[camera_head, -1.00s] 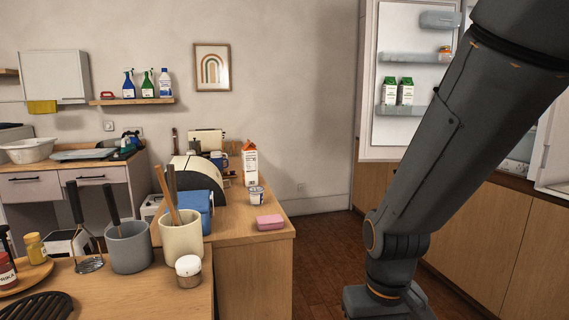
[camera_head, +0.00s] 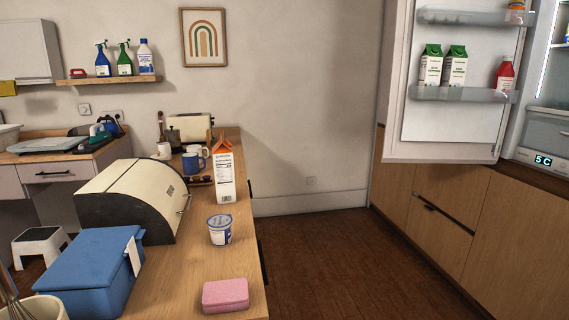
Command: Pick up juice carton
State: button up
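A white and orange juice carton (camera_head: 224,174) stands upright on the wooden counter, near its right edge and toward the far end. Its printed side faces me and its gable top is orange. A blue and white yogurt cup (camera_head: 220,230) stands in front of it. Mugs and a toaster are behind and to its left. My gripper and arm are not in the current view, so I cannot see the gripper's state.
The wooden floor (camera_head: 335,262) to the right is clear. An open fridge door (camera_head: 452,125) with green-topped cartons stands at right.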

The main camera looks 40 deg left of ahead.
aim_at(222, 152)
jog(key=z, duration=0.05)
jog(key=i, duration=1.1)
jog(key=u, duration=0.5)
jog(key=i, duration=0.8)
jog(key=u, duration=0.75)
